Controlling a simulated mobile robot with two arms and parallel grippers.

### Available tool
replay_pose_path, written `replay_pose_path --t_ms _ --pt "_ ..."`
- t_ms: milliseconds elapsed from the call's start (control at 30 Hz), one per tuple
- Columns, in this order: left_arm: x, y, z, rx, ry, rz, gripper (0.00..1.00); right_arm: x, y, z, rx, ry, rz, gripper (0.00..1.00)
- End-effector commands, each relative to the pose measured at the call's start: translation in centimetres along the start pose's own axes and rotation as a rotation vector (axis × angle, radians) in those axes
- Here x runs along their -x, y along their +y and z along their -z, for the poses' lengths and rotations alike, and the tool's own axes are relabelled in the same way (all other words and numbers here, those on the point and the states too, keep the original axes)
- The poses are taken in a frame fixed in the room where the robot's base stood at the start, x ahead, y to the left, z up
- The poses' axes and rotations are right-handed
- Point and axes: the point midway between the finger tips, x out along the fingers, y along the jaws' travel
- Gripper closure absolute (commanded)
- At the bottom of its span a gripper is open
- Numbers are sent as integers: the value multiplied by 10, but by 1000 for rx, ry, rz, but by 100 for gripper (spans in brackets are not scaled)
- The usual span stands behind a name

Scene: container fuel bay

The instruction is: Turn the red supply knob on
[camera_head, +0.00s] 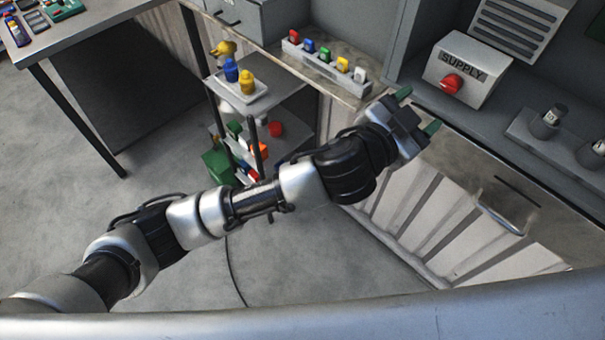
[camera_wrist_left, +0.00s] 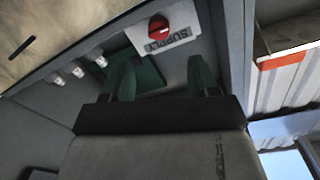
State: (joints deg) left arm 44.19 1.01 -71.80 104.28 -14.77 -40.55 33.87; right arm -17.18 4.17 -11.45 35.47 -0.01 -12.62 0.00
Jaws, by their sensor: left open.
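The red supply knob (camera_head: 452,84) is on the front of a white box labelled SUPPLY (camera_head: 475,66), at the upper right of the head view. In the left wrist view the red knob (camera_wrist_left: 159,28) is at the top, beyond the fingers, with a pale mark across its face. My left gripper (camera_head: 418,111) is open and empty, with green fingertips, in front of and below the box. Its fingers also show in the left wrist view (camera_wrist_left: 160,78), apart from the knob. My right gripper is not in view.
A rack of coloured items (camera_head: 325,65) stands on the counter left of the box. Grey holders (camera_head: 545,122) sit to its right. A shelf trolley (camera_head: 245,90) with coloured bottles stands left of the counter. A table (camera_head: 75,32) is at the far left.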

Motion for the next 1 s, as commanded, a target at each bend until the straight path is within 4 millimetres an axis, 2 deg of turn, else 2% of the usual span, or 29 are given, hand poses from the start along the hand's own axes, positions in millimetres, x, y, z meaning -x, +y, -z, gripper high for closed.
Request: replay_pose_path --t_ms 33,200,533,667,1000 --pt "-11 -1 6 1 1 0 40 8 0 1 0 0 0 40" --pt "-43 -1 6 1 1 0 40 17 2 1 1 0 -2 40" --pt "-95 0 4 15 3 0 40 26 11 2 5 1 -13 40" --pt "-90 0 1 130 9 0 40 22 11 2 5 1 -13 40" --pt "-28 0 0 130 10 0 40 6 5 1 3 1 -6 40"
